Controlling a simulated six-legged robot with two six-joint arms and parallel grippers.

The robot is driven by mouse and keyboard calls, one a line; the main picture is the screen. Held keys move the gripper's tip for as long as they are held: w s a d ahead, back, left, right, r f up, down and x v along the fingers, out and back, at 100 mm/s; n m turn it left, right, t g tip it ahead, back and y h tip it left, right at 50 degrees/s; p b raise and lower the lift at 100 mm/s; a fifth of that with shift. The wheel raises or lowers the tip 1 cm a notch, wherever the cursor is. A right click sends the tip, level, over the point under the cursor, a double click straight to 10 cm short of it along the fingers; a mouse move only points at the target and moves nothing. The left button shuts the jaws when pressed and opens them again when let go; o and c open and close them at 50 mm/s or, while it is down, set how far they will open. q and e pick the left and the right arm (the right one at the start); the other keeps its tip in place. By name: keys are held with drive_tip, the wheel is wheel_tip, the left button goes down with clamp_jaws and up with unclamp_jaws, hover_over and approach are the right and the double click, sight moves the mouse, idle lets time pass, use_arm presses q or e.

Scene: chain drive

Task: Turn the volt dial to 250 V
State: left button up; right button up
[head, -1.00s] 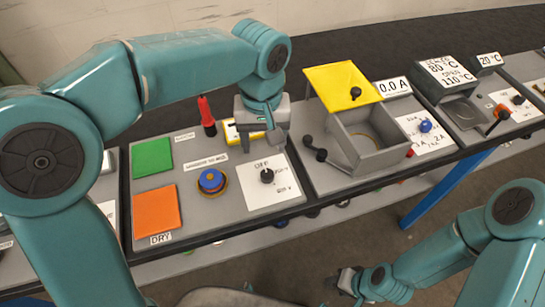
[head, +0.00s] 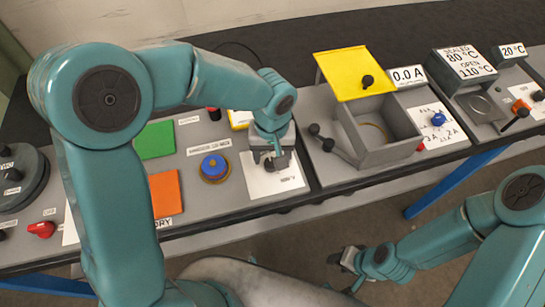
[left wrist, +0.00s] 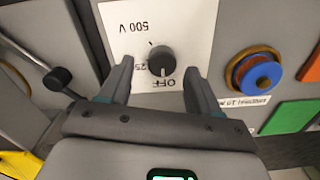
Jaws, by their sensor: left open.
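The volt dial (left wrist: 161,62) is a round black knob on a white plate (left wrist: 190,20) in the left wrist view. Its printed marks include 500 V, a partly hidden "25" and OFF. A small pale mark on the knob appears to be on its OFF side. My left gripper (left wrist: 158,73) is open, with one finger on each side of the dial and visible gaps. In the head view, my left gripper (head: 275,163) hangs over the white plate (head: 285,182) and hides the dial. My right gripper (head: 345,262) is off the bench at the lower right, its jaws unclear.
A blue knob (head: 214,167) and green (head: 155,140) and orange (head: 165,193) pads lie left of the plate. A grey box (head: 380,138) with a yellow lid (head: 355,72) and a black-knobbed lever (head: 327,143) stand to the right.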

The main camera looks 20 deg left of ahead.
sight(272, 162)
use_arm(q)
drive_tip(key=shift+a+f, duration=0.1)
drive_tip(key=shift+f, duration=0.65)
drive_tip(key=shift+s+a+f, duration=0.15)
drive_tip(key=shift+s+f, duration=0.1)
drive_tip(key=shift+f, duration=0.35)
drive_tip(key=shift+w+d+f, duration=0.15)
drive_tip(key=shift+w+d, duration=0.05)
drive_tip(key=shift+w, duration=0.05)
drive_tip(key=shift+s+a, duration=0.15)
drive_tip(key=c, duration=1)
drive_tip(key=shift+c, duration=0.2)
